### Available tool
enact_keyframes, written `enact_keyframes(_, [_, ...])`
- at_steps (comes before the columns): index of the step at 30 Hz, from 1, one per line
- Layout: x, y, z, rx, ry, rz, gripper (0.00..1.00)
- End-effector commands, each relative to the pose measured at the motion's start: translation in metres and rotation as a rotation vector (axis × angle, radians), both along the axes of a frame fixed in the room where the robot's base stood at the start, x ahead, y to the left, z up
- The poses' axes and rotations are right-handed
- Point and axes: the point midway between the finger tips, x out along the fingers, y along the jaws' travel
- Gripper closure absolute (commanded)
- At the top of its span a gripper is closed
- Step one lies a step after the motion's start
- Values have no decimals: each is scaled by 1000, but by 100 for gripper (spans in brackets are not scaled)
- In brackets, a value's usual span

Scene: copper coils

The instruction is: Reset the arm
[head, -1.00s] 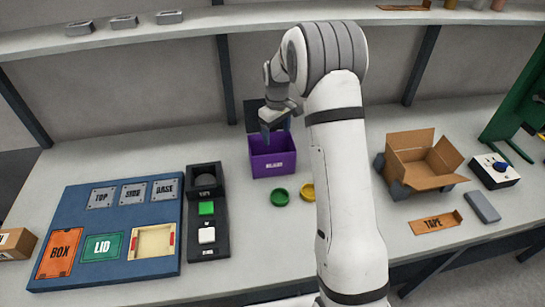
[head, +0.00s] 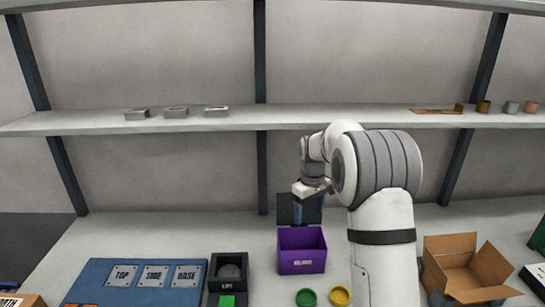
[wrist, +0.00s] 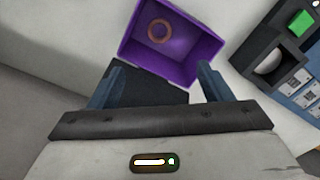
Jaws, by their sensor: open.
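My gripper (head: 298,213) hangs above the back of the purple box (head: 301,262), in front of its raised dark lid (head: 286,211). In the wrist view its two blue-grey fingers (wrist: 157,74) are spread apart with nothing between them. The purple box (wrist: 190,62) shows open there, with a copper-coloured ring (wrist: 158,31) lying on its floor. The fingers overlap the box's near edge in that view; I cannot tell whether they touch it.
A green dish (head: 306,297) and a yellow dish (head: 340,296) sit in front of the box. A dark button unit (head: 229,270) and a blue board (head: 92,277) stand left. An open cardboard box (head: 464,278) stands right. A shelf (head: 340,121) runs behind my arm.

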Motion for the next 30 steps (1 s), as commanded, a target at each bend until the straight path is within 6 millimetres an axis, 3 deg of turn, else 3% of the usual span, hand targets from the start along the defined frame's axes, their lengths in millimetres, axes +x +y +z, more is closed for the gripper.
enact_keyframes(5, [-37, -1, 38, 2, -40, -67, 28])
enact_keyframes(9, [-80, -1, 68, 6, -78, -143, 28])
enact_keyframes(15, [-147, -2, 96, 16, -130, -253, 28])
enact_keyframes(22, [-226, -3, 109, 36, -192, -378, 28])
enact_keyframes(30, [-311, -4, 99, 65, -255, -514, 28])
